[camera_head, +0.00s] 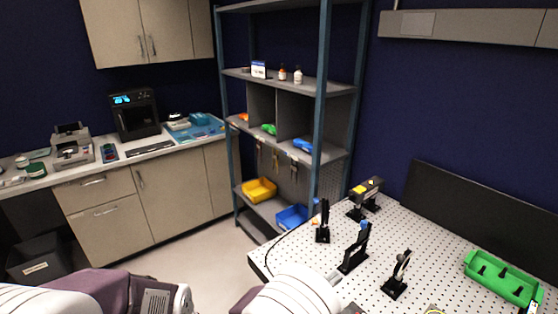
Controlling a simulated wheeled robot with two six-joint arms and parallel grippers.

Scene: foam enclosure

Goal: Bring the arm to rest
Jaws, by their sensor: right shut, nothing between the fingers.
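My right arm (290,293) comes up from the bottom edge, a white rounded link in front of the perforated table (300,252). My right gripper (352,308) shows only as a small dark part at the bottom edge, mostly cut off. It is shut and empty, low at the table's near side. My left arm (150,298), white and purple, lies across the bottom left. Its gripper is out of view.
Black optical mounts (355,248) stand on the perforated table, with a green tray (503,277) at right and a black panel (480,215) behind. A shelf rack (322,100) stands behind the table. A counter (125,160) lines the left wall. Floor (205,262) shows clear between.

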